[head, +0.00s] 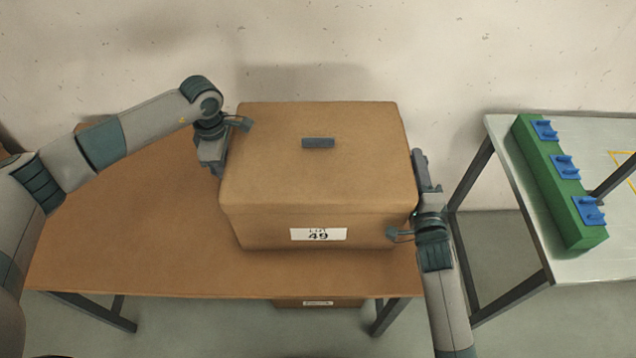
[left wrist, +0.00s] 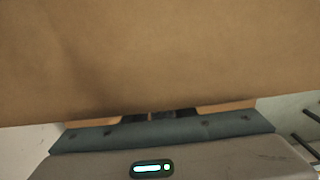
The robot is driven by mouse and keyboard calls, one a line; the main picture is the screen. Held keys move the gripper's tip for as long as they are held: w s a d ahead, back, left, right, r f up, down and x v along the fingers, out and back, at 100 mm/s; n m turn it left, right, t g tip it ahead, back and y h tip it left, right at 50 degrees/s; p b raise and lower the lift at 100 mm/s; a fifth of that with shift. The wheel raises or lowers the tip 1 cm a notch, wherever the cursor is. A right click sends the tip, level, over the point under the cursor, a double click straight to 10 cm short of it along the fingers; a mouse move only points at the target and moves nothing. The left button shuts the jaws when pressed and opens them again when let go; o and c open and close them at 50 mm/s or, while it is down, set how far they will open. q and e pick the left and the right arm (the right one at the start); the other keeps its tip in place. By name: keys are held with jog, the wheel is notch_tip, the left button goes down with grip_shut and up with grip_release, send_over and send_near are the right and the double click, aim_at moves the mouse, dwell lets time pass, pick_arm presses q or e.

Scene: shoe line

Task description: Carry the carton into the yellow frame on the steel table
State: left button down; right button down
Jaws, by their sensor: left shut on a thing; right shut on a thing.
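The brown carton (head: 318,170), with a lid and a white label marked 49, is upright over the brown table in the middle of the head view. I cannot tell whether its underside touches the table. My left gripper (head: 221,150) is shut on the carton's left side. My right gripper (head: 417,195) is shut on its right side. In the left wrist view the carton's side (left wrist: 160,60) fills the upper part, and the left fingers are mostly hidden. Part of the yellow frame (head: 618,153) shows on the steel table (head: 570,268) at the right edge.
The brown table (head: 120,235) is bare left of the carton. A green block (head: 562,185) with blue clips stands along the steel table's left side, between the carton and the yellow frame. A floor gap separates the tables. Another box (head: 318,302) shows below the brown table.

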pick_arm(q)
jog(key=shift+w+r, duration=0.1)
jog(key=shift+r, duration=0.05)
pick_arm(e)
jog(key=shift+r, duration=0.15)
